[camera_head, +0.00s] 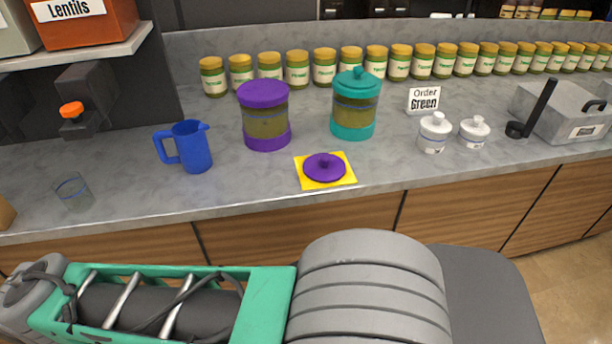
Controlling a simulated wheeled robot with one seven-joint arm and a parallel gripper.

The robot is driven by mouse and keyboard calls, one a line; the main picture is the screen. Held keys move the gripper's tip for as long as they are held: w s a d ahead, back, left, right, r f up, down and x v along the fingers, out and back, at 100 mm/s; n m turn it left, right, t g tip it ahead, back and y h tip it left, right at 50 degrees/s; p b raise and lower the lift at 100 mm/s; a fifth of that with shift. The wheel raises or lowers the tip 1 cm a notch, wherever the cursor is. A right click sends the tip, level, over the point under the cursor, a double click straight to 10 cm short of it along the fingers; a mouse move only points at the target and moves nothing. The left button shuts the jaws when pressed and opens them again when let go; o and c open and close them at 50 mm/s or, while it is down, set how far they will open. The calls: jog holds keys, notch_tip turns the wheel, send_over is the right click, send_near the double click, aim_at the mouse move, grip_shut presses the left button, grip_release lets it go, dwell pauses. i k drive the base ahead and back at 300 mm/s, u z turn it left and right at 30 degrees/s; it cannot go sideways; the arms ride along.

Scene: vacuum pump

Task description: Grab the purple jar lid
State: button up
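The purple jar lid (324,167) lies flat on a yellow square (341,183) near the front edge of the grey counter. It is round with a small knob in the middle. Behind it to the left stands a purple jar (266,122), whose top is a flat purple surface without a visible knob. A teal jar (355,105) with a knobbed teal lid stands behind the lid to the right. Parts of my arm cross the bottom of the view, in front of the counter. My gripper is not in view.
A blue pitcher (194,147) and a clear glass (74,193) stand to the left. Two white lidded pots (434,132) (473,132), an "Order Green" sign (424,99) and a grey bin (565,113) are to the right. Several labelled jars line the back. Counter beside the lid is clear.

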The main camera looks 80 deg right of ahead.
aim_at(320, 167)
jog(key=z, duration=3.05)
jog(key=k, duration=1.05)
jog(key=u, duration=1.1)
jog(key=i, duration=1.05)
jog(key=u, duration=0.05)
